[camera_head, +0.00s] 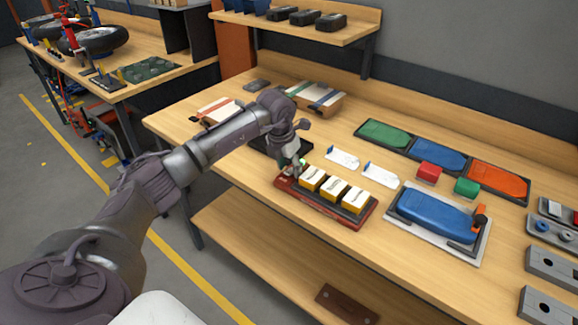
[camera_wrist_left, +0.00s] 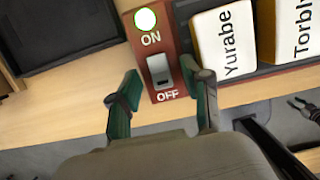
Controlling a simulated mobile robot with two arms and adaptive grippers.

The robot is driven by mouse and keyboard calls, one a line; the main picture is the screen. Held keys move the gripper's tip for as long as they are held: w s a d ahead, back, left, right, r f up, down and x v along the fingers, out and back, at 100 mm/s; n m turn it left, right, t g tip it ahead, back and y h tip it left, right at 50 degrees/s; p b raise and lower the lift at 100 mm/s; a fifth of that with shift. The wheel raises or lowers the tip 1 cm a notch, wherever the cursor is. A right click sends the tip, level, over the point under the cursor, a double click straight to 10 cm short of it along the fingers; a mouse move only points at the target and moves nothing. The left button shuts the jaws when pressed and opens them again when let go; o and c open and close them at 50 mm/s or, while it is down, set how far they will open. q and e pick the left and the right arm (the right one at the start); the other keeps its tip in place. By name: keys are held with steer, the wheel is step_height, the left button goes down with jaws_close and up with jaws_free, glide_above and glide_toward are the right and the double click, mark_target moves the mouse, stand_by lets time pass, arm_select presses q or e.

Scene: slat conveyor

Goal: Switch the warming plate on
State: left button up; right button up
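The warming plate is a dark red unit (camera_head: 325,207) on the bench with three white-and-yellow boxes on its dark top. Its red switch panel (camera_wrist_left: 151,41) shows in the left wrist view, with ON above and OFF below a grey rocker switch (camera_wrist_left: 160,71). A round lamp (camera_wrist_left: 145,19) above ON looks bright white with a green rim. My left gripper (camera_head: 291,170) is at the plate's left end. In the left wrist view its fingers (camera_wrist_left: 165,88) are apart, one on either side of the lower panel, holding nothing. Contact with the switch cannot be told. My right gripper is not in view.
A black tray (camera_wrist_left: 62,36) lies left of the plate. Two white cards (camera_head: 342,159) lie behind it. A blue pouch on a grey board (camera_head: 437,213), a red block (camera_head: 429,173) and a green block (camera_head: 466,187) are to the right. A shelf hangs above the bench's back.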

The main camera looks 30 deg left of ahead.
arm_select(q)
steer(key=v, duration=1.2)
stand_by(0.3)
